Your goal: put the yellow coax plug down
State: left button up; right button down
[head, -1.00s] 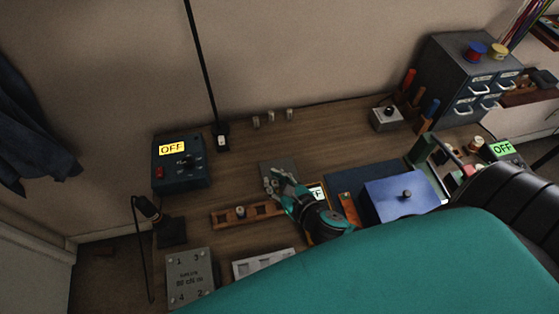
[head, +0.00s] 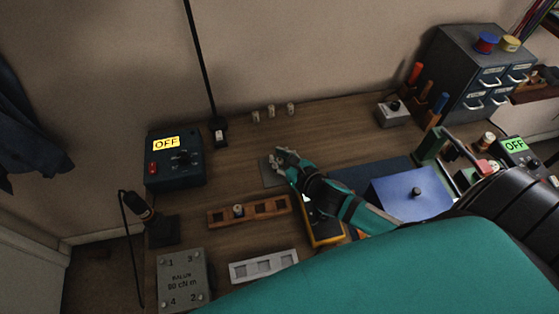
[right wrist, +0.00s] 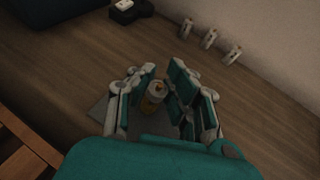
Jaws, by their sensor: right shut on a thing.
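My right gripper (head: 283,157) is over the far part of the bench, at a small dark grey plate (head: 268,176). In the right wrist view my right gripper (right wrist: 163,92) is shut on the yellow coax plug (right wrist: 155,94), a small pale cylinder with yellow on it, between its fingers. The plate also shows there, under and left of the fingers (right wrist: 98,113). I cannot tell whether the plug touches the plate. In the head view the fingers hide the plug. My left gripper is not in view.
A wooden rack (head: 221,217) with a small plug in it lies nearer, with a white three-slot tray (head: 236,271) below. A yellow meter (head: 325,236) and a blue box (head: 395,190) are at the right. Several small pale cylinders (head: 271,111) stand by the wall.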

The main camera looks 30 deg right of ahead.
jog(key=c, duration=1.3)
grip_release()
jog(key=shift+c, duration=0.2)
jog(key=b+v, duration=0.1)
jog(key=v, duration=1.1)
jog(key=shift+r, duration=0.1)
